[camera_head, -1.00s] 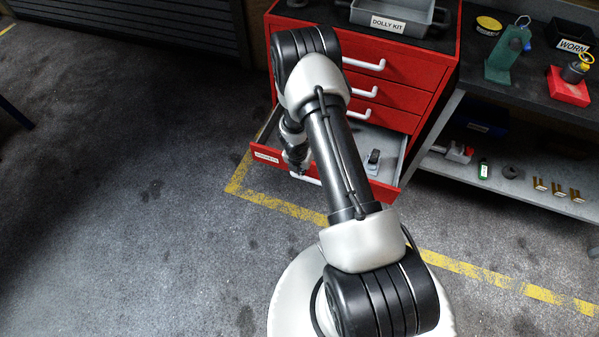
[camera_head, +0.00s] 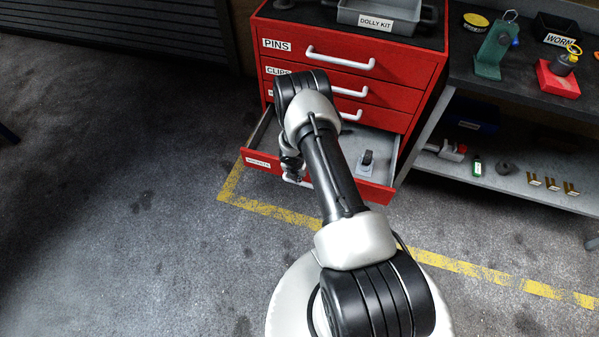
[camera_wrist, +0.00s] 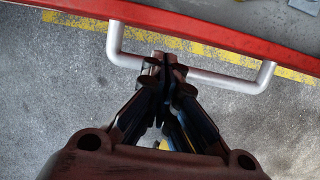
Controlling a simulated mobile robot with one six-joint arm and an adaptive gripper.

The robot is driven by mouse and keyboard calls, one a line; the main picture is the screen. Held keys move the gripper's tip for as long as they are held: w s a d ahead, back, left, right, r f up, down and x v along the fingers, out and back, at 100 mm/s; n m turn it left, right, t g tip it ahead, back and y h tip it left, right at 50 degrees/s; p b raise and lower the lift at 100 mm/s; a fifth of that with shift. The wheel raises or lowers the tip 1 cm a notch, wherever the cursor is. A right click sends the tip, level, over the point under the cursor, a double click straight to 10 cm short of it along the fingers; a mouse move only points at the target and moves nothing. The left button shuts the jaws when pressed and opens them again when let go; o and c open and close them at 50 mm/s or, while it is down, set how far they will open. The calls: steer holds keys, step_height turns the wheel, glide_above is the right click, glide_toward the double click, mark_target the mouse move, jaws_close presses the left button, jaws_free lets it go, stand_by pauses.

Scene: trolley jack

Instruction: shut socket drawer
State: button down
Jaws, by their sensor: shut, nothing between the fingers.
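The socket drawer (camera_head: 375,190) is the lowest drawer of the red cabinet (camera_head: 408,72) and stands open. A dark object sits inside it on the grey floor. In the wrist view its red front edge (camera_wrist: 215,33) crosses the top. Its white bar handle (camera_wrist: 230,80) runs just below that edge. My gripper (camera_wrist: 166,62) is shut and empty, with its fingertips at the handle's bar, left of its middle. I cannot tell whether they touch it. In the head view my gripper (camera_head: 291,172) is at the drawer front, partly hidden by my arm.
The drawers above, one labelled PINS (camera_head: 276,44), are shut. A grey dolly kit tray (camera_head: 385,12) sits on the cabinet. A shelf unit (camera_head: 520,187) with several small parts stands at right. The floor at left, beyond the yellow line (camera_head: 265,207), is clear.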

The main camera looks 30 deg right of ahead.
steer(key=shift+w+d, duration=0.5)
steer(key=shift+d, duration=0.1)
steer(key=shift+d, duration=0.15)
